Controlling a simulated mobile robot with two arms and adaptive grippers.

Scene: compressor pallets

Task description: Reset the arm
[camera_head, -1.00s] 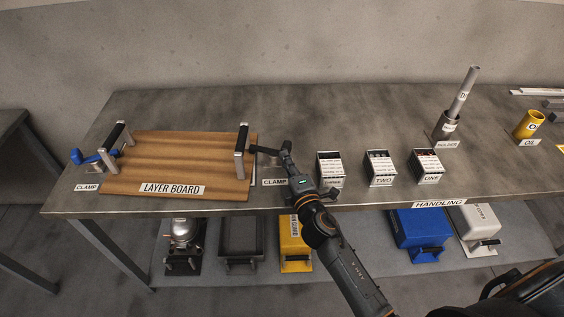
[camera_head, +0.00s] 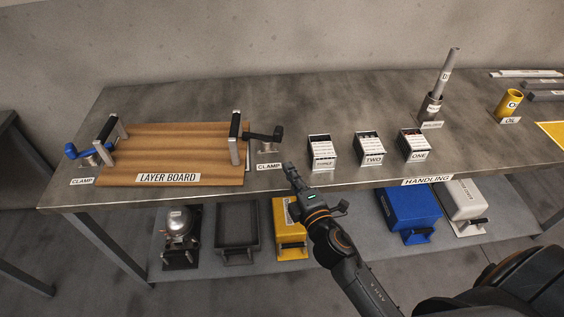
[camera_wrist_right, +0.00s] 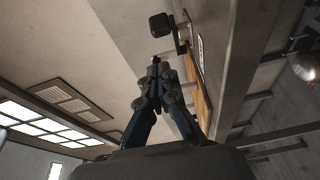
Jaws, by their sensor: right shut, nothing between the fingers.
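My right gripper (camera_head: 290,168) is at the table's front edge, just below and right of the right clamp (camera_head: 266,138), apart from it. Its fingers are together and empty, which also shows in the right wrist view (camera_wrist_right: 156,66). The right clamp has a dark handle and stands beside the wooden layer board (camera_head: 175,150). In the right wrist view a dark clamp knob (camera_wrist_right: 160,25) is beyond the fingertips. My left gripper is not in view.
A blue-handled clamp (camera_head: 88,153) stands left of the board. Boxes labelled three (camera_head: 321,153), two (camera_head: 369,149) and one (camera_head: 414,145) stand to the right. A holder (camera_head: 431,107) and yellow oil cup (camera_head: 508,103) stand farther right. The shelf below holds a blue box (camera_head: 408,208).

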